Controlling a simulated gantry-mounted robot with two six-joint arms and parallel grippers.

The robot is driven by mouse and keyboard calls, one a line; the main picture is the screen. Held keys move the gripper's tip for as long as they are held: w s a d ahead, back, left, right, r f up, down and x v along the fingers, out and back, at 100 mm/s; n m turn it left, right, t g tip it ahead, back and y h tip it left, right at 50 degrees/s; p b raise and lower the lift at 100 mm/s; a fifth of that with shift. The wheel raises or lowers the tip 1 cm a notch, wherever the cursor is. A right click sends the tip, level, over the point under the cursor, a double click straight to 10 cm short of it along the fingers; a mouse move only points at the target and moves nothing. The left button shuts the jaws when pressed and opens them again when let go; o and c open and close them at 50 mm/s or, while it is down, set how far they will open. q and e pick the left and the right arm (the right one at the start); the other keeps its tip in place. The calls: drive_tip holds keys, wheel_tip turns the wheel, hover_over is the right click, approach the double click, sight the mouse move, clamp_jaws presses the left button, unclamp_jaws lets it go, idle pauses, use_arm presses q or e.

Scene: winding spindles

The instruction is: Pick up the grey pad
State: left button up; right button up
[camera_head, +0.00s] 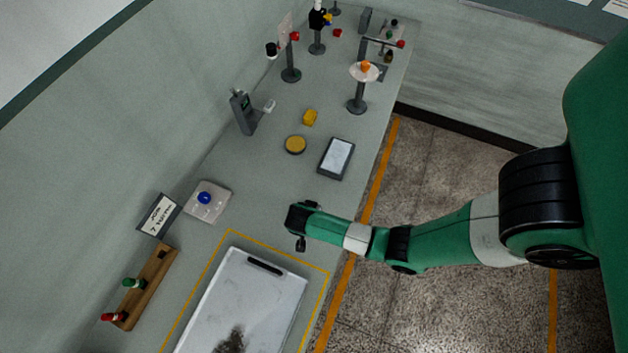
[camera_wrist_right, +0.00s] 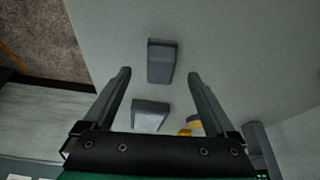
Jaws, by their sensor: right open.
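A grey block (camera_wrist_right: 162,62), which I take for the grey pad, lies on the table in the right wrist view. It shows between and just beyond the fingertips of my right gripper (camera_wrist_right: 158,76), apart from both fingers. The gripper is open and empty. In the head view my right gripper (camera_head: 299,226) is over the table beside its right edge, and it hides the spot where the grey block lies. My left gripper is in neither view.
A large white board (camera_head: 262,298) is nearer. A wooden rack (camera_head: 147,285) and a blue-knobbed plate (camera_head: 207,202) stand left.

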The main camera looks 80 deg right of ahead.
drive_tip(key=b+x, duration=0.1)
drive_tip(key=x, duration=0.1)
drive_tip(key=b+x, duration=0.1)
drive_tip(key=x, duration=0.2)
drive_tip(key=shift+d, duration=0.25)
drive_tip(key=shift+c, duration=0.2)
drive_tip(key=c, duration=1.4)
